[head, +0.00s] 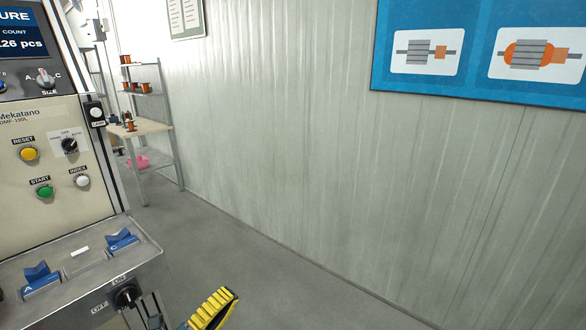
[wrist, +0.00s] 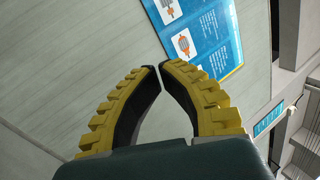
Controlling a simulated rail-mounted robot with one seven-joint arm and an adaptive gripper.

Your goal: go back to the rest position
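My gripper (head: 213,310) shows at the bottom edge of the head view as a yellow ribbed finger, to the right of the machine's front ledge and apart from it. The rest of it is cut off by the frame. In the wrist view my gripper (wrist: 159,67) has its two yellow and black fingers bowed, with the tips together or almost touching. Nothing is held between them. Behind the fingers are the pale wall and a blue poster.
The winding machine (head: 45,120) with its buttons stands at the left. Its metal ledge (head: 82,255) carries blue holders and a black knob (head: 126,295). A shelf with spools (head: 150,130) stands at the back. The blue poster (head: 475,80) hangs on the wall. The floor at the right is clear.

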